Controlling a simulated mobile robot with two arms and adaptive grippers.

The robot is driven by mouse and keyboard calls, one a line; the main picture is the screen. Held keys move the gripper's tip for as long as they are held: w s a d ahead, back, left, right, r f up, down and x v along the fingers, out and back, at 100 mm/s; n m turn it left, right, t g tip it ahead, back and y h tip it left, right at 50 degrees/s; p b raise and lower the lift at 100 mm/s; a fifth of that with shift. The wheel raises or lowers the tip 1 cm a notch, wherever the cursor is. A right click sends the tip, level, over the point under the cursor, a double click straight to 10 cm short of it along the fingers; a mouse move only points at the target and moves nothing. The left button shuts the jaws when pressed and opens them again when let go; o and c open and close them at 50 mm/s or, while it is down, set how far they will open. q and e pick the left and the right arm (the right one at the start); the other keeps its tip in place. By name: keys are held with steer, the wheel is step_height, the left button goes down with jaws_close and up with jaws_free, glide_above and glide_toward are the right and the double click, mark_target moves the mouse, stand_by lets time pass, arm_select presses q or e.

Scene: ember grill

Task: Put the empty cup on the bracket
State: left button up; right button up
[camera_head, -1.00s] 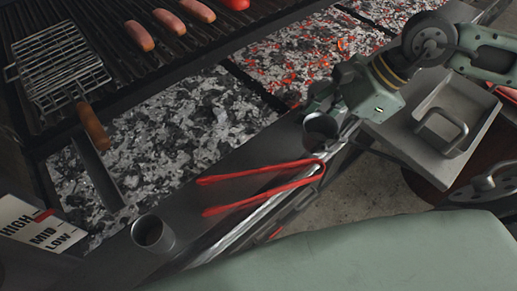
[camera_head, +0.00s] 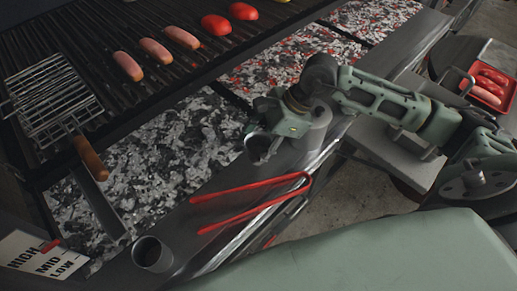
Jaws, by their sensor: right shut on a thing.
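My right gripper (camera_head: 262,147) is over the grill's front ledge, near the edge of the charcoal bed. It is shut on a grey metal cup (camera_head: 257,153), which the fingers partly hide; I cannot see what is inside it. A second grey, open-topped cup-like cylinder (camera_head: 153,254) stands upright on the ledge at the lower left, apart from the gripper. I cannot make out the bracket for certain. My left gripper is not in view.
Red tongs (camera_head: 250,190) lie on the ledge between the gripper and the cylinder. A HIGH/MID/LOW sign (camera_head: 42,256) is at the lower left. Hot charcoal (camera_head: 160,165), a wire grill basket (camera_head: 50,95) and sausages (camera_head: 127,66) lie beyond. A red tray (camera_head: 497,85) is at right.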

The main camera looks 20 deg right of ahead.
mark_target(258, 149)
step_height(258, 149, down, 2)
steer(key=shift+f+p, duration=0.2)
steer(key=shift+p, duration=0.2)
steer(key=shift+f+b, duration=0.35)
steer(key=shift+f, duration=0.15)
steer(key=o, duration=1.2)
steer(key=shift+r, duration=0.1)
steer(key=shift+c, duration=0.2)
